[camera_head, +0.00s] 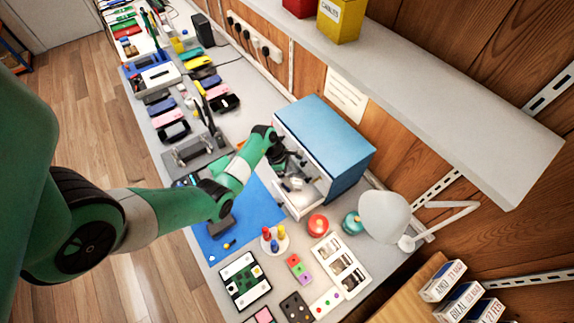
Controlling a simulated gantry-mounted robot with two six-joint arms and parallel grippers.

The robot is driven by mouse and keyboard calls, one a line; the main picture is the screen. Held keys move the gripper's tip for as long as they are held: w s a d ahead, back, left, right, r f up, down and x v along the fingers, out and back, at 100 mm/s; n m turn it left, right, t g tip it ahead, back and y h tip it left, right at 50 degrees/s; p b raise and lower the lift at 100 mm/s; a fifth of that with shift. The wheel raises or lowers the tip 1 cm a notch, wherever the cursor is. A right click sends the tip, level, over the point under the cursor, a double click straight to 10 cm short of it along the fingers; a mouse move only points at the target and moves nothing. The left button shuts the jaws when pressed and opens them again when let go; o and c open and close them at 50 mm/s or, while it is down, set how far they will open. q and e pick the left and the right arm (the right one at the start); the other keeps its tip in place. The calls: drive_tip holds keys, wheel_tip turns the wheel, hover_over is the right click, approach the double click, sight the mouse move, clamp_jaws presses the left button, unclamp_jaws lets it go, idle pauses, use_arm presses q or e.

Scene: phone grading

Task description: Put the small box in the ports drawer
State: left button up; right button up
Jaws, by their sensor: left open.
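The blue-topped drawer cabinet (322,128) stands on the bench against the wall. A pale drawer front (298,207) shows low on its near face and seems pulled out. My green left arm reaches across the bench to this face. My left gripper (295,180) is open, at the cabinet's front over the drawer area. Small pale shapes show around its fingers, but I cannot tell whether one of them is the small box. I cannot read any drawer label, so I cannot tell which drawer is the ports drawer. The gripper and arm hide part of the drawers.
A blue mat (225,243) lies below my arm. A red ball-like item (317,225), a teal one (352,222) and a white lamp (385,217) stand right of the cabinet. Several phones (175,132) line the bench at left. A shelf (430,85) overhangs the cabinet.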

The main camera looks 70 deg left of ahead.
use_arm(q)
drive_tip(key=p+v, duration=0.2)
drive_tip(key=v, duration=0.6)
drive_tip(key=shift+r, duration=0.35)
drive_tip(key=shift+s+a, duration=0.1)
